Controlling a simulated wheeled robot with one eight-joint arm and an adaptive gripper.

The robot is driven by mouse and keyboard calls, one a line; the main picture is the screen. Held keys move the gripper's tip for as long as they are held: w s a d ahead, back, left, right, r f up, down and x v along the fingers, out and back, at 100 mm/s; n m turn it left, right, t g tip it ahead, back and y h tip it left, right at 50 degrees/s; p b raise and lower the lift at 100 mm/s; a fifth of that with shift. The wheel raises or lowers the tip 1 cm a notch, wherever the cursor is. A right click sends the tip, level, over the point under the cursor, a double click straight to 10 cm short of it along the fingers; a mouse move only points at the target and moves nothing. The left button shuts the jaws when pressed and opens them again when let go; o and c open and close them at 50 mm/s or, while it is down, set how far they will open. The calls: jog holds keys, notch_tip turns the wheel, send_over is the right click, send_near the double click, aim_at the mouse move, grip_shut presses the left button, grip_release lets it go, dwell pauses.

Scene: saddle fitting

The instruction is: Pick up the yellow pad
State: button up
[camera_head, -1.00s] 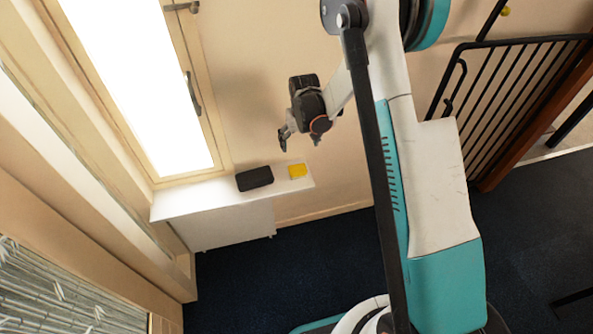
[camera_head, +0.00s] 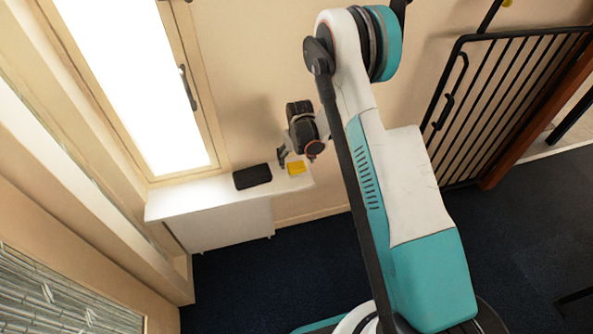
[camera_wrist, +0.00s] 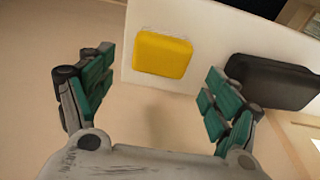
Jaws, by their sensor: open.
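The yellow pad (camera_head: 296,168) lies on the right end of a white ledge in the head view. In the wrist view the yellow pad (camera_wrist: 162,55) shows whole, beyond the fingertips and roughly between the two fingers. My gripper (camera_head: 294,157) is right by the pad in the head view, its fingers pointing down. In the wrist view my gripper (camera_wrist: 157,68) has its fingers wide apart with nothing between them. A gap to the pad seems to show, but its size is hard to tell.
A black case (camera_head: 252,177) lies on the white ledge (camera_head: 205,195) left of the pad; it also shows in the wrist view (camera_wrist: 272,82), near one finger. A bright window (camera_head: 135,85) is above the ledge. A black railing (camera_head: 500,100) stands at the right.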

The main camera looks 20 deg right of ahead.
aim_at(297, 165)
notch_tip(297, 165, down, 5)
jog(key=shift+f+b, duration=0.1)
jog(key=shift+b, duration=1.15)
jog(key=c, duration=1.1)
jog(key=shift+r, duration=0.2)
jog(key=shift+c, duration=0.2)
notch_tip(297, 165, up, 20)
jog(key=p, duration=0.7)
